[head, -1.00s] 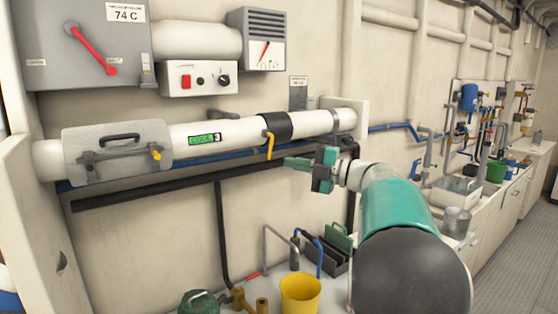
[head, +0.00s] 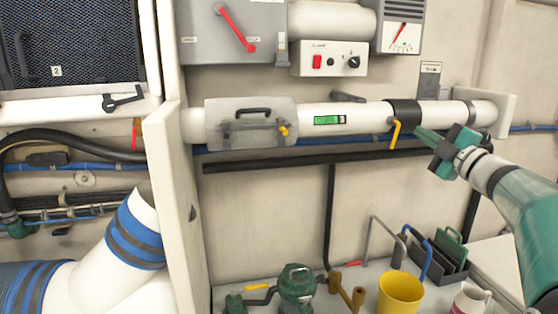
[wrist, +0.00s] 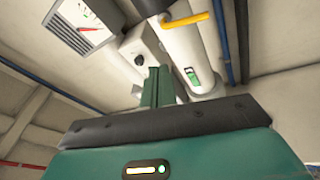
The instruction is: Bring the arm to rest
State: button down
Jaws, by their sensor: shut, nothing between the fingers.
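My arm (head: 518,195) reaches in from the right side of the head view. My gripper (head: 422,136) points left at its end, close to the yellow-handled valve (head: 395,132) on the white pipe (head: 365,112); I cannot tell whether they touch. The green fingers are together with nothing between them. In the wrist view the shut fingers (wrist: 160,82) stand up from the gripper body, with the white pipe (wrist: 195,50) and the yellow handle (wrist: 185,22) beyond them.
A grey hatch cover (head: 235,128) is clamped on the pipe. A control box (head: 330,58) and gauge (head: 402,35) hang above. Below stand a yellow bucket (head: 400,292), a green pump (head: 297,283) and a dark tray (head: 445,258). A white partition (head: 172,210) stands left.

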jog(key=s+a+f+m+g+h, duration=0.3)
jog(key=s+a+f+m+g, duration=0.3)
jog(key=s+a+f+m, duration=0.3)
jog(key=s+a+f+m+g+h, duration=0.4)
jog(key=s+a+f+m+g, duration=0.3)
jog(key=s+f, duration=1.1)
jog(key=s+a+m, duration=0.3)
jog(key=s, duration=0.1)
jog(key=shift+s+a+f+h, duration=0.2)
jog(key=shift+s+f+h, duration=0.05)
jog(key=shift+s+h, duration=0.1)
